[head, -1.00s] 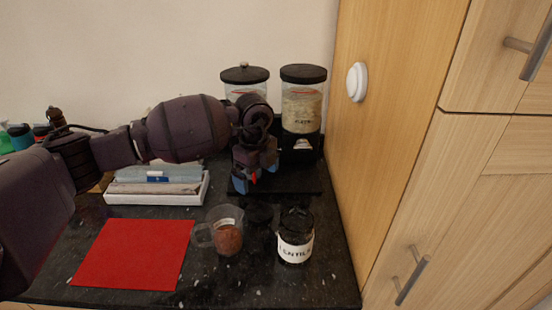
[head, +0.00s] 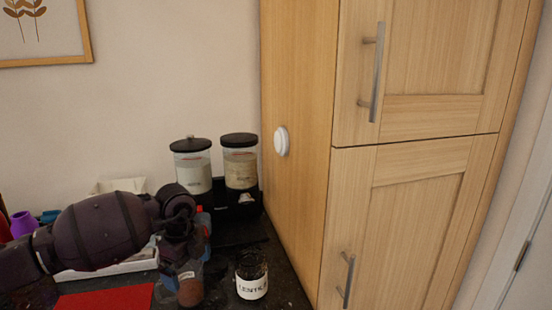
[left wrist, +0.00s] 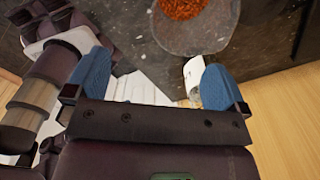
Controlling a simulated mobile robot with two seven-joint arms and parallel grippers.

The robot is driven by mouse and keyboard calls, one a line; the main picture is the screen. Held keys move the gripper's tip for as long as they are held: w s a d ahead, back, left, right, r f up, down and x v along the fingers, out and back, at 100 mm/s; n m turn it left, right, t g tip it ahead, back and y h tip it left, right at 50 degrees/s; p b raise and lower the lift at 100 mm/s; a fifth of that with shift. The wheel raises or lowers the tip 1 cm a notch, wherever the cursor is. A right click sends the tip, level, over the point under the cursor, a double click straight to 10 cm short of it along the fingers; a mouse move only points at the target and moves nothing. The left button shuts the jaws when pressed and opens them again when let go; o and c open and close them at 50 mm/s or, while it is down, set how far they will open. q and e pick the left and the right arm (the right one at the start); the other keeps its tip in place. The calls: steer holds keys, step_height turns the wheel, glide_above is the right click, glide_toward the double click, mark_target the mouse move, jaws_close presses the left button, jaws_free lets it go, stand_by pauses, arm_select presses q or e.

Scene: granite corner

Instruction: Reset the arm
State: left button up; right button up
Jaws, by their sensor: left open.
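My left arm comes in from the left in the head view, with its left gripper (head: 188,268) hanging over the counter in front of the dispensers. In the left wrist view its two blue fingertips (left wrist: 155,82) are wide apart, with nothing held between them. My right gripper is not in view.
A lentil jar (head: 252,276) stands right of the cup. Two black-lidded dispensers (head: 240,170) stand behind. A red mat (head: 105,298) and a white tray (head: 120,267) are at left. A tall wooden cupboard (head: 300,130) bounds the counter's right side.

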arm_select(q)
steer(key=s+d+f+m+h, duration=0.25)
steer(key=s+d+h, duration=0.2)
steer(key=d, duration=0.45)
steer(key=s+d+r+n+t+h, duration=0.3)
steer(key=s+d+r+t+h, duration=0.2)
steer(key=d+r+h, duration=0.65)
steer(key=w+a+f+n+t+y, duration=0.1)
steer(key=a+f+n+t+y, duration=0.15)
steer(key=a+n+t, duration=0.8)
steer(key=s+a+f+n+t+y, duration=0.2)
steer(key=a+f+n+y, duration=0.4)
steer(key=a+n+y, duration=0.55)
steer(key=s+a+f+g+y, duration=0.5)
steer(key=s+f+g, duration=0.2)
steer(key=s+f, duration=0.35)
steer(key=s+a+f+g+h, duration=0.1)
steer(key=s+f+g, duration=0.15)
steer(key=s, duration=0.45)
steer(key=s+f+g+h, duration=0.1)
steer(key=s+g, duration=0.3)
steer(key=s, duration=0.3)
steer(key=w+f+t, duration=0.7)
steer(key=w+f, duration=0.1)
steer(key=f, duration=0.2)
steer(key=shift+a+f+t+h, duration=0.15)
steer(key=shift+f+t+h, duration=0.15)
steer(key=shift+t, duration=0.1)
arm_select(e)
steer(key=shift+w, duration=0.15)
